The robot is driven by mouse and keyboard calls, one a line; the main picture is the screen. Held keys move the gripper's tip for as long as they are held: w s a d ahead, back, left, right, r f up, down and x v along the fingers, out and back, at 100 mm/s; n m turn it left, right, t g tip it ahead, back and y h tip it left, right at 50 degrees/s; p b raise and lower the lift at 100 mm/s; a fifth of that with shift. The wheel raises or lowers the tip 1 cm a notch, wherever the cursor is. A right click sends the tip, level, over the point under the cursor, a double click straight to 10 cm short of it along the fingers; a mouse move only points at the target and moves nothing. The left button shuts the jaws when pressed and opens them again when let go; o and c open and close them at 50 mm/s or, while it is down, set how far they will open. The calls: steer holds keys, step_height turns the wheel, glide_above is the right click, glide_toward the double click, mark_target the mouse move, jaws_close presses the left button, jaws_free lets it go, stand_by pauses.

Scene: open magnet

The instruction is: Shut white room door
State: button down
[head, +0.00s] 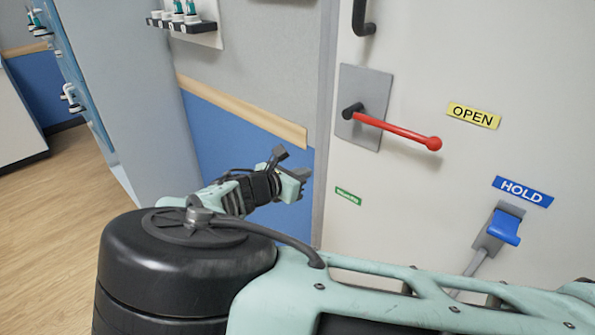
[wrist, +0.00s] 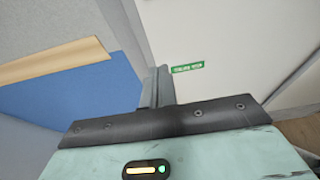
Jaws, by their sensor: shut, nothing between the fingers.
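The white door (head: 400,215) fills the right of the head view and shows at the upper right of the wrist view (wrist: 225,40). It bears a red lever (head: 398,132) on a grey plate (head: 372,88), a black pull handle (head: 362,18), and a small green label (head: 348,196). I cannot tell whether the door is fully against a frame. My gripper (head: 303,175) is shut and empty, left of the door's near vertical edge, in front of the blue wall panel. In the wrist view its fingers (wrist: 160,88) point toward that edge; contact cannot be told.
A yellow OPEN sign (head: 473,115), a blue HOLD sign (head: 523,191) and a blue-handled device (head: 503,228) are at the right. A wooden rail (head: 240,108) crosses the wall. A shelf with bottles (head: 180,22) hangs above. Wooden floor (head: 60,215) is clear at left.

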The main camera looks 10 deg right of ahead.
mark_target(336, 157)
steer(key=x, duration=0.4)
steer(key=p+x, duration=0.1)
steer(key=x, duration=0.2)
steer(key=r+p+x, duration=0.1)
steer(key=x, duration=0.3)
steer(key=shift+w+d+f, duration=0.15)
steer(key=shift+w+d, duration=0.05)
steer(key=shift+d, duration=0.2)
steer(key=shift+w+d, duration=0.35)
steer(key=shift+d, duration=0.1)
steer(key=shift+d, duration=0.1)
steer(key=shift+p, duration=0.3)
